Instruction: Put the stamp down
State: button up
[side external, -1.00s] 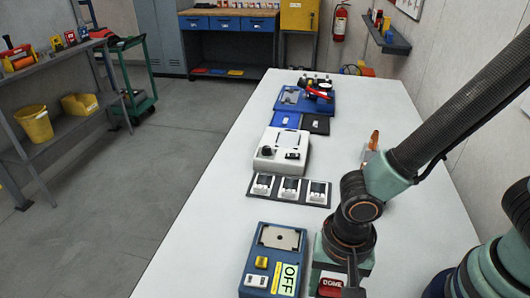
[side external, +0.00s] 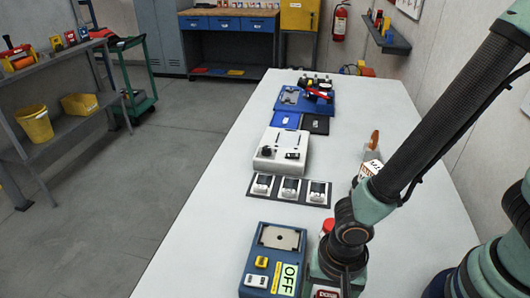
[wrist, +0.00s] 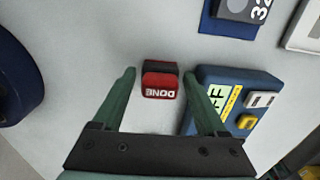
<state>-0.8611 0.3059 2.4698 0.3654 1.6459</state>
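The stamp (wrist: 161,85) is a small red block with a dark part and DONE in white letters. In the wrist view it sits between the two fingers of my gripper (wrist: 159,74), on or close to the white table. A gap shows between the stamp and each finger, so my gripper looks open around it. In the side view, only part of the stamp (side external: 326,293) shows at the bottom edge, beside my wrist. The side view hides my fingertips, and the stamp's underside cannot be seen.
A blue box with an OFF label (side external: 271,262) stands just left of the stamp; it also shows in the wrist view (wrist: 236,98). A row of small switches (side external: 290,189) and a white device (side external: 281,153) lie beyond it. A red cap (side external: 328,226) shows behind my wrist.

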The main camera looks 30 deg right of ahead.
aim_at(328, 295)
dwell(0.3)
notch_tip(328, 295, up, 12)
jog(key=w+d+r+n+t+y, duration=0.1)
jog(key=w+d+r+n+t, duration=0.1)
jog(key=w+d+r+n, duration=0.2)
jog(key=w+d+r, duration=0.2)
jog(key=w+d, duration=0.2)
jog(key=d, duration=0.1)
jog(key=shift+w+t, duration=0.2)
jog(key=shift+t, duration=0.2)
jog(key=shift+o, duration=0.5)
jog(key=w+d+r+n+t, duration=0.1)
jog(key=d+r+n, duration=0.1)
jog(key=d, duration=0.3)
jog(key=w+d+r+n+t+h, duration=0.1)
jog(key=d+r+n, duration=0.2)
jog(key=d, duration=0.3)
jog(key=shift+w+d+r+t, duration=0.2)
jog(key=shift+d+r+t, duration=0.1)
jog(key=shift+t, duration=0.1)
